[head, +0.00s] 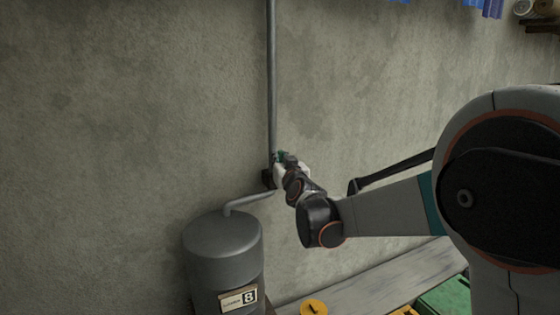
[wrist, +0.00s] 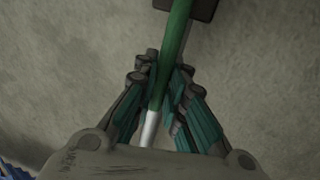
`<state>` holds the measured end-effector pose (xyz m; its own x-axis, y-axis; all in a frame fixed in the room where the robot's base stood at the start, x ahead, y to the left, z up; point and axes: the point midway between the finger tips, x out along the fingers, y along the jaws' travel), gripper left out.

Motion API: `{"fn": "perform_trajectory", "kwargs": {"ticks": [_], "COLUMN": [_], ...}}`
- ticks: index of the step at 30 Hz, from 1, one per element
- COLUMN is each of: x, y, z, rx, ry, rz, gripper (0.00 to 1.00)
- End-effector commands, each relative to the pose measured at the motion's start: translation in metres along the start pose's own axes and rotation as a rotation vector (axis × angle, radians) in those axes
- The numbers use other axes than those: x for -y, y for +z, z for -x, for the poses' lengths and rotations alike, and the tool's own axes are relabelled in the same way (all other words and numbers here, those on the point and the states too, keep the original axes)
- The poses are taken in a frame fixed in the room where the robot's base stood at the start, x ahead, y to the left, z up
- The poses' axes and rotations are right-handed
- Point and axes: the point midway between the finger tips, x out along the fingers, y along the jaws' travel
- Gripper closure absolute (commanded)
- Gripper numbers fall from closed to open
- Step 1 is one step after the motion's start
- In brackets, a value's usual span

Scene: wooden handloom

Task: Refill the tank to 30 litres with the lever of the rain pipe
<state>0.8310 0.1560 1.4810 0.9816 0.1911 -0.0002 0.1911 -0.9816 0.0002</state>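The grey tank (head: 222,262) stands against the wall, and its plate (head: 239,298) shows the number 8; the small word beside it is hard to read. The grey rain pipe (head: 271,80) runs down the wall to a dark fitting (head: 267,178), and a bent spout leads from there to the tank top. In the wrist view the green lever (wrist: 176,40) with a white end runs from a dark block down between my fingers. My gripper (wrist: 163,75) is closed around the lever, with fingers against both sides. In the head view my gripper (head: 279,160) largely hides the lever.
A wooden board (head: 375,283) lies along the wall foot. A yellow round thing marked 1 (head: 314,308) and a green box (head: 447,297) are at the bottom. Blue hanging cloth (head: 484,7) is at the top right. The wall left of the pipe is bare.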

Motion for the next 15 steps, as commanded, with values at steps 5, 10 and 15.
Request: {"fn": "perform_trajectory", "kwargs": {"ticks": [5, 10, 15], "x": [0.0001, -0.0011, -0.0059], "y": [0.0, 0.0001, 0.0005], "z": [0.0001, 0.0, -0.0008], "rx": [0.0, 0.003, 0.013], "ry": [0.0, 0.0, 0.001], "rz": [0.0, -0.012, -0.063], "gripper": [1.0, 1.0, 1.0]}}
